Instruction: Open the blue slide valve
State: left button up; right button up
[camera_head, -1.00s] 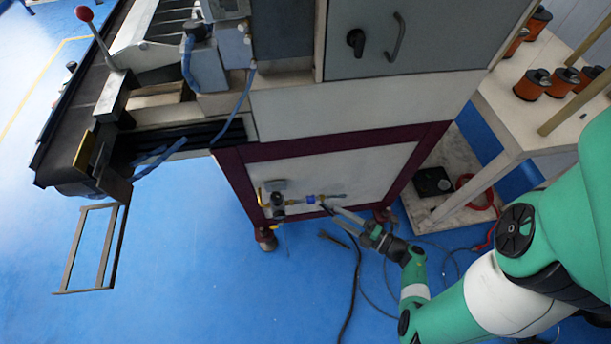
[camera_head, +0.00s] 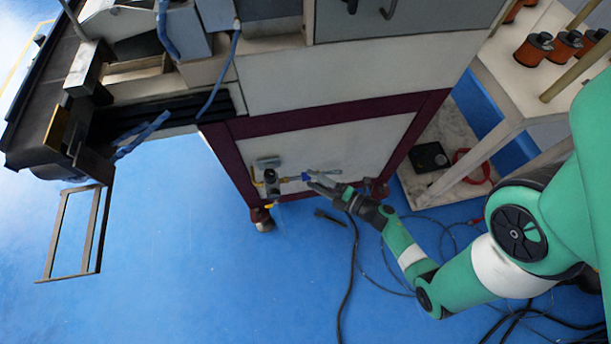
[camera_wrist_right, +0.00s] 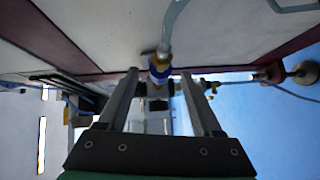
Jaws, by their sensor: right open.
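The blue slide valve (camera_head: 306,176) sits on a small brass pipe line low on the front of the machine. In the right wrist view, the blue valve (camera_wrist_right: 160,73) shows between and beyond my two finger tips, with a metal pipe rising from it. My right gripper (camera_head: 316,181) reaches in from the right and is open, its tips close to the valve. In the wrist view the right gripper (camera_wrist_right: 160,82) has its fingers on either side of the valve, with no clear contact. I cannot tell the valve's slide position. My left gripper is not in view.
A grey fitting (camera_head: 268,163) stands left of the valve on the same line. The machine's dark red frame (camera_head: 325,117) borders the panel. Black cables (camera_head: 352,265) lie on the blue floor. A white table (camera_head: 515,100) with orange coils stands right. Open floor lies front left.

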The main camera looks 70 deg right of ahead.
aim_at(306, 176)
jog(key=b+x, duration=0.1)
jog(key=x, duration=0.2)
jog(key=shift+w, duration=0.3)
grip_shut()
dwell(1.2)
